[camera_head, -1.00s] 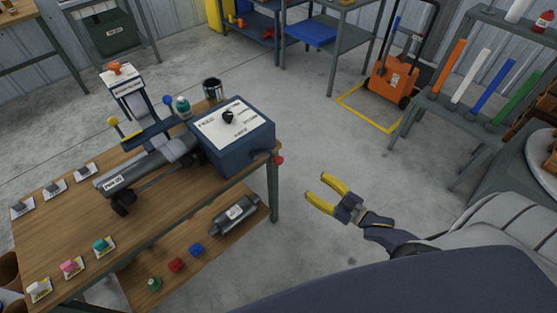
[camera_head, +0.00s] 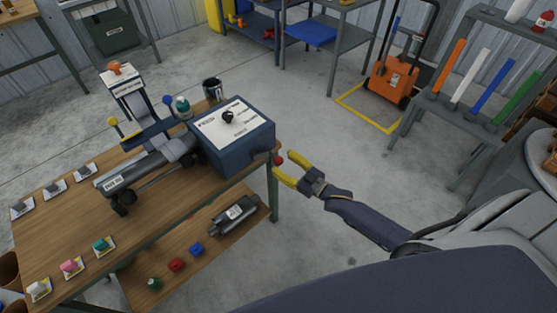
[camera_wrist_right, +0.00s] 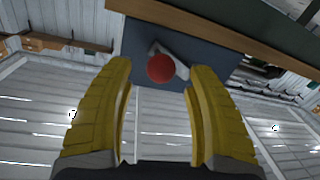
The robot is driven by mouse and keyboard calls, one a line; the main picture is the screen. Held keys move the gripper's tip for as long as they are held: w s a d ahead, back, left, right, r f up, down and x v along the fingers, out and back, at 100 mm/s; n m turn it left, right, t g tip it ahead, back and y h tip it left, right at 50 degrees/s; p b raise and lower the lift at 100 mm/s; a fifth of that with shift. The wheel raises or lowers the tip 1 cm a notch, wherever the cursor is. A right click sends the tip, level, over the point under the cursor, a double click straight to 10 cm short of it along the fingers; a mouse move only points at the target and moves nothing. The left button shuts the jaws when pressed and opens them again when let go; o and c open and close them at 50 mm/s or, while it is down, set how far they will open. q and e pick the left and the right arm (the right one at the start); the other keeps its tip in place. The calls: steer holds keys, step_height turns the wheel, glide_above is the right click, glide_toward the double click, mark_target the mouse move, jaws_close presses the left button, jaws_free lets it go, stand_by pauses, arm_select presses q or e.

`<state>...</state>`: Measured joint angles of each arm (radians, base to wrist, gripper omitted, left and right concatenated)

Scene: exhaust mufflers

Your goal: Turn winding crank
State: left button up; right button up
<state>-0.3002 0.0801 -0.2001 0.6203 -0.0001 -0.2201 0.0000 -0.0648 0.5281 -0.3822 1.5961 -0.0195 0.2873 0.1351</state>
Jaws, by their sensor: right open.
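The winding crank shows as a red ball knob (camera_head: 279,160) at the right side of the dark blue machine box (camera_head: 240,155) on the workbench. In the right wrist view the red knob (camera_wrist_right: 160,68) sits ahead of the fingers, on a grey crank arm (camera_wrist_right: 172,58) against the blue box side (camera_wrist_right: 140,45). My right gripper (camera_head: 282,170) is open, its yellow fingers close to the knob. In the wrist view the open fingers (camera_wrist_right: 160,85) stand on either side of the knob's line, with nothing gripped. My left gripper is not in view.
The wooden workbench (camera_head: 180,210) holds a grey muffler tube (camera_head: 140,172), a stamp stand (camera_head: 122,85), and a black can (camera_head: 213,88). A lower shelf (camera_head: 215,250) carries a muffler (camera_head: 234,214) and coloured blocks.

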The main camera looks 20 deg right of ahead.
steer(key=shift+x, duration=1.4)
steer(key=shift+c, duration=0.3)
jaws_close()
